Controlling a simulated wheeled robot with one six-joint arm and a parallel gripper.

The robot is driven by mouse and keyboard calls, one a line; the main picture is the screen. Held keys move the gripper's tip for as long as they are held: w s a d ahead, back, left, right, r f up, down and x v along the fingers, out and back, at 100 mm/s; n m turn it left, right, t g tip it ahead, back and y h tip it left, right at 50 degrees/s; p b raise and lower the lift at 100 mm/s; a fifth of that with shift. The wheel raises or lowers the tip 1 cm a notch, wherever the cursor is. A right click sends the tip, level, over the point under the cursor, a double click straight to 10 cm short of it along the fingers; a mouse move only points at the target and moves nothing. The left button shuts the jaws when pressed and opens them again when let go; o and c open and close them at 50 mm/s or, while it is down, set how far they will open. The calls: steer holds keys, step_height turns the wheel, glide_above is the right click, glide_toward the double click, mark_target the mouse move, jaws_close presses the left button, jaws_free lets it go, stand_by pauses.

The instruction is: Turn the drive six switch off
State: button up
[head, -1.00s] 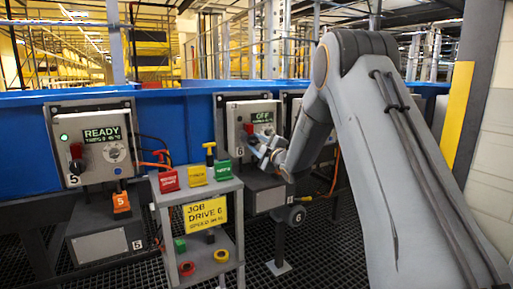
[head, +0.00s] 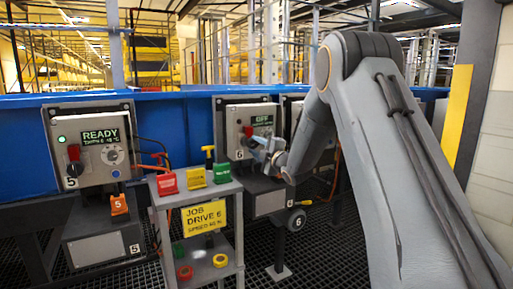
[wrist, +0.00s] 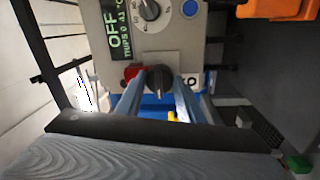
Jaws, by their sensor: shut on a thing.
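The drive six box (head: 233,115) is a grey panel marked 6 on the blue conveyor side. Its display (head: 262,120) reads OFF in the head view, and the display (wrist: 118,35) also reads OFF in the wrist view.
The drive five box (head: 95,170) at left shows READY and a green light. A grey cart (head: 226,187) with colored blocks and a yellow job sign (head: 206,215) stands in front, left of my arm. An orange thing (wrist: 270,10) is at the wrist view's upper right.

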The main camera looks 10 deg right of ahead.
steer(key=o, duration=1.1)
steer(key=shift+c, duration=0.2)
steer(key=p+v, duration=0.1)
steer(key=v, duration=0.6)
steer(key=shift+s+d, duration=0.15)
steer(key=shift+s, duration=0.25)
steer(key=shift+f, duration=0.1)
